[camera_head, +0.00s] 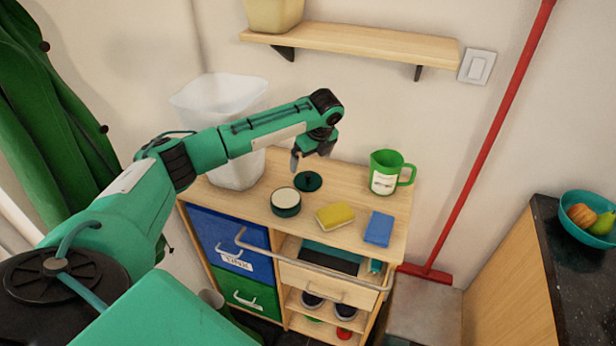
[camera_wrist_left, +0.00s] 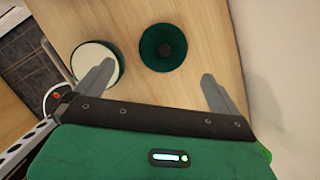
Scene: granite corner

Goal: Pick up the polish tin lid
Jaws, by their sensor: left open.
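The polish tin lid (camera_head: 308,181) is a dark green disc lying flat on the wooden cabinet top. It also shows in the left wrist view (camera_wrist_left: 163,47), with a dark round spot at its middle. The open polish tin (camera_head: 286,202), green with a pale filling, stands close beside it; in the left wrist view the tin (camera_wrist_left: 97,62) is partly behind one finger. My left gripper (camera_head: 306,160) is open and empty above the cabinet top, close to the lid. In the left wrist view the lid lies beyond the space between the fingertips (camera_wrist_left: 158,82). My right gripper is not in view.
A yellow sponge (camera_head: 335,216), a blue cloth or sponge (camera_head: 379,229) and a green mug (camera_head: 388,173) stand on the cabinet top (camera_head: 258,218). A translucent white bin (camera_head: 233,165) stands at the left. A shelf (camera_head: 360,43) is on the wall above. A red-handled broom (camera_head: 478,170) leans at the right.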

